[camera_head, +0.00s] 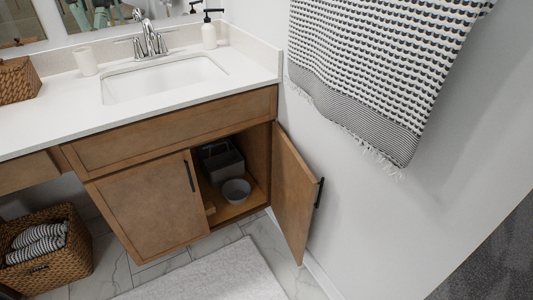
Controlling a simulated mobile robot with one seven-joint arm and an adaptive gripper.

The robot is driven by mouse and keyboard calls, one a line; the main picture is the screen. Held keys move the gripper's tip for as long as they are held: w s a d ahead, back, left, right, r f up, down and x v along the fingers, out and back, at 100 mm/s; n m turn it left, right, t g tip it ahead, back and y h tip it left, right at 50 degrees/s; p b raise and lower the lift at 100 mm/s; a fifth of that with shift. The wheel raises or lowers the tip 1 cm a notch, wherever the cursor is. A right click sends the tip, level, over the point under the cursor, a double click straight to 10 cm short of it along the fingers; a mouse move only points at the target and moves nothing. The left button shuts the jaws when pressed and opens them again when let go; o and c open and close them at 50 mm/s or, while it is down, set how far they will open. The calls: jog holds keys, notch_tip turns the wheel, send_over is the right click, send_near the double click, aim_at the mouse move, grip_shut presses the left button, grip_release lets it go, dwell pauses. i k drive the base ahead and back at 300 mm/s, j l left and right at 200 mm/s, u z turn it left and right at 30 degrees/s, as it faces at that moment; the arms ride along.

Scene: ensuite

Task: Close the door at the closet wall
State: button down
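A wooden vanity cabinet has two doors under its white counter. Its right door (292,190) stands wide open, swung out toward the wall on the right. A black bar handle (319,192) is on that door's outer face, near its free edge. The left door (152,206) is closed and has a black handle (189,176). The open compartment shows a grey bowl (236,191) and a grey box (222,163) inside. No other door shows. My gripper is not in view.
A patterned towel (375,65) hangs on the right wall above the open door. A light rug (213,276) lies on the tiled floor before the cabinet. A wicker basket (75,265) stands at lower left. A sink (165,79) is set in the counter.

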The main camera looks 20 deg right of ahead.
aim_at(294, 187)
jog(key=l+u, duration=0.1)
jog(key=l, duration=0.4)
jog(key=k+l, duration=0.1)
jog(key=l, duration=0.35)
jog(key=l+u, duration=0.15)
jog(key=l, duration=0.35)
jog(key=k+l+u, duration=0.1)
jog(key=l, duration=0.35)
jog(key=k+l, duration=0.1)
jog(key=l, duration=0.35)
jog(key=l+u, duration=0.15)
jog(key=l, duration=0.35)
jog(key=k, duration=0.05)
